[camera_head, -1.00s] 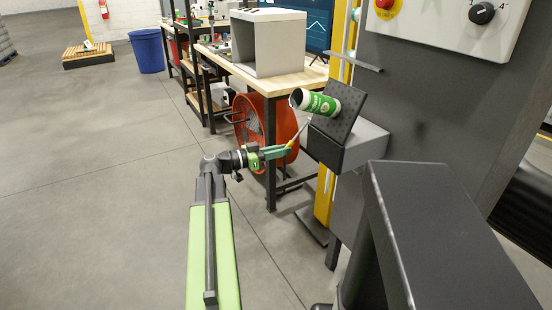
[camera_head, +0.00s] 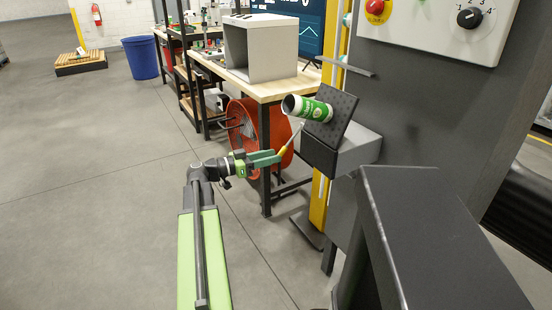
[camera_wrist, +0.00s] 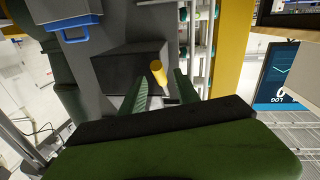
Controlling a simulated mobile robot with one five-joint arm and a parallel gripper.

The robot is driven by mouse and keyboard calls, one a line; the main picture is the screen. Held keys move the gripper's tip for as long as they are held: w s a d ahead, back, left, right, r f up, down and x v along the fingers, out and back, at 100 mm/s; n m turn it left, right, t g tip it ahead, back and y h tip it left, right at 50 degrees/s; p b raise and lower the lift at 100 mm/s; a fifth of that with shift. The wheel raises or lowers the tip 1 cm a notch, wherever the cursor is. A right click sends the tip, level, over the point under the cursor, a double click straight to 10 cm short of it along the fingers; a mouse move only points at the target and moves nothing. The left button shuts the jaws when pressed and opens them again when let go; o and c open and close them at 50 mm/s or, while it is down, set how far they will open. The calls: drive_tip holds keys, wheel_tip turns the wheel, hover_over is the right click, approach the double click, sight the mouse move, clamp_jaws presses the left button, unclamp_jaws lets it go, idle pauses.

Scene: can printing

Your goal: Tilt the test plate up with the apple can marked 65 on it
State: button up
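The can (camera_head: 309,109), white and green with a dark end, lies tilted against the black test plate (camera_head: 341,103). The plate is tilted up steeply from a dark box on the machine. No 65 or apple can be read on the can. A thin rod with a yellow handle (camera_head: 283,152) sticks out below the can. My gripper (camera_head: 279,156) is at this handle. In the wrist view the yellow handle (camera_wrist: 158,73) lies between the green fingertips of my gripper (camera_wrist: 161,77), with gaps showing on both sides. The can is not seen in the wrist view.
A workbench (camera_head: 262,88) with a grey open box (camera_head: 262,50) stands behind, and a red fan (camera_head: 262,130) is under it. A yellow post (camera_head: 319,205) stands beside the machine. A control panel (camera_head: 440,20) is at top right.

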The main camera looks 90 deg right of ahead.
drive_tip(key=v, duration=1.5)
